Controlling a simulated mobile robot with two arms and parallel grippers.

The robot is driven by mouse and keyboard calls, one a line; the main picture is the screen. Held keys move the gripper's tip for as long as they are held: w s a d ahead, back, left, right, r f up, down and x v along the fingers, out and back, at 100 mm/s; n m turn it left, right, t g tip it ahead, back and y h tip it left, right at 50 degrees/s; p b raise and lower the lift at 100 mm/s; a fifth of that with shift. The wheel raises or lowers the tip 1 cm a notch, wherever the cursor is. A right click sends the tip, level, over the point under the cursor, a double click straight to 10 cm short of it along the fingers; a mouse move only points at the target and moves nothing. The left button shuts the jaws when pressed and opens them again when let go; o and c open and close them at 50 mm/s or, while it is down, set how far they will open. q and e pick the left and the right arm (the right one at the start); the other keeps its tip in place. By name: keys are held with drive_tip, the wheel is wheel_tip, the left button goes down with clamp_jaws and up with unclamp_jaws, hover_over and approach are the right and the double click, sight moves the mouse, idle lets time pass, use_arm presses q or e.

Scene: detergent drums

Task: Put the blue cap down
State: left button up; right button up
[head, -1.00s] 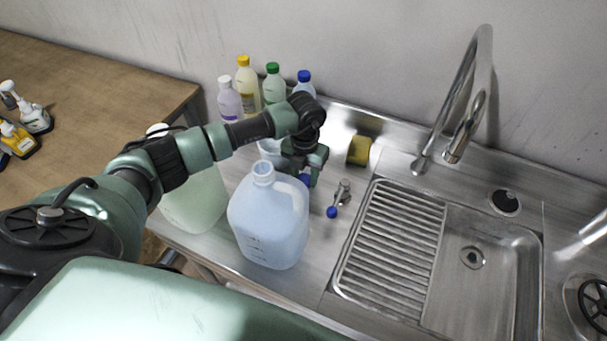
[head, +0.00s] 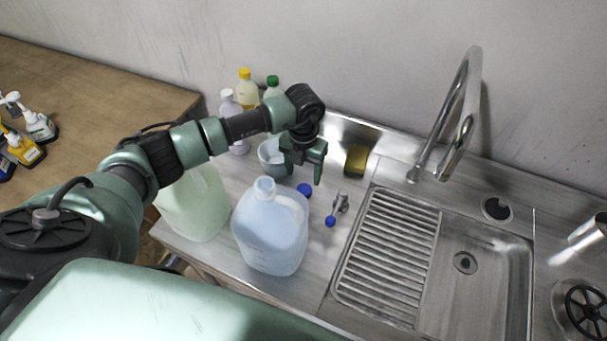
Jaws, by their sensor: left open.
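The blue cap (head: 304,190) lies on the steel counter, just behind the open mouth of the blue drum (head: 270,232). My left gripper (head: 303,172) is open and empty, above and just behind the cap, apart from it. The blue drum stands upright without a cap on its neck. My right gripper is not in view.
A green drum (head: 195,203) stands left of the blue one. A small metal tap with a blue knob (head: 330,221) is right of the cap. A bowl (head: 270,153), a yellow sponge (head: 356,159) and several bottles stand behind. The ribbed sink (head: 388,258) is at right.

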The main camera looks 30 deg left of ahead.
sight(303, 189)
use_arm(q)
wheel_tip(303, 189, up, 6)
drive_tip(key=p, duration=0.2)
drive_tip(key=shift+p, duration=0.35)
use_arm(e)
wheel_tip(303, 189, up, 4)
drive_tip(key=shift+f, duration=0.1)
